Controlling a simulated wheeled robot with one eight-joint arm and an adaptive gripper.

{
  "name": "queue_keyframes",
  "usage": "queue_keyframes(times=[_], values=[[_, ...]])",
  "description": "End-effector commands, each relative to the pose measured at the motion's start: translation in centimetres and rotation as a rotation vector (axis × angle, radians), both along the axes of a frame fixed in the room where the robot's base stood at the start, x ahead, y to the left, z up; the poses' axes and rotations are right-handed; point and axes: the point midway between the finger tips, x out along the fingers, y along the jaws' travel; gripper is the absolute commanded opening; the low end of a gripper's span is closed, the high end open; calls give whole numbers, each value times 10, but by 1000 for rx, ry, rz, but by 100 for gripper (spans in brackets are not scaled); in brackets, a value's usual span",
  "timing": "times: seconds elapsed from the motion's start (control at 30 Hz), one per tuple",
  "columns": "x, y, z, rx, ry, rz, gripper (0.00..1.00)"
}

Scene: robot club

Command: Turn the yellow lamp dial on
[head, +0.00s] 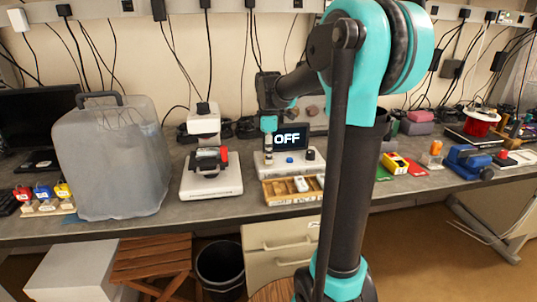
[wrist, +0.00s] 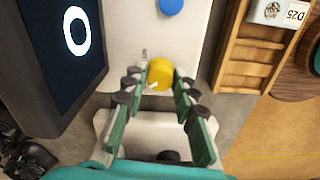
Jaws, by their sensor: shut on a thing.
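The yellow lamp dial (wrist: 160,72) is a round knob on a pale panel, with a small light mark at its lower left edge. The panel (head: 278,171) stands on the bench in the head view, and the dark display (head: 286,137) behind it reads "OFF". My gripper (wrist: 160,84) points down with its green-padded fingers on either side of the yellow dial, shut on it. In the head view my gripper (head: 268,150) covers the yellow dial. A blue dial (head: 290,160) is beside it on the panel and also shows in the wrist view (wrist: 171,6).
A wooden compartment tray (head: 283,200) stands in front of the panel. A device on a white base (head: 211,188) and a large translucent container (head: 112,165) stand to the left. My arm hides part of the bench to the right.

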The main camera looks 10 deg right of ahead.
Motion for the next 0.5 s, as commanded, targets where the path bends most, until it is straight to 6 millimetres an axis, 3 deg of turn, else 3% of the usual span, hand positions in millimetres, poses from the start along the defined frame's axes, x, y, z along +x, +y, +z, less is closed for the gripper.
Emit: queue_keyframes(times=[0.5], values=[[0, 0, 0, 0, 0, -471, 0]])
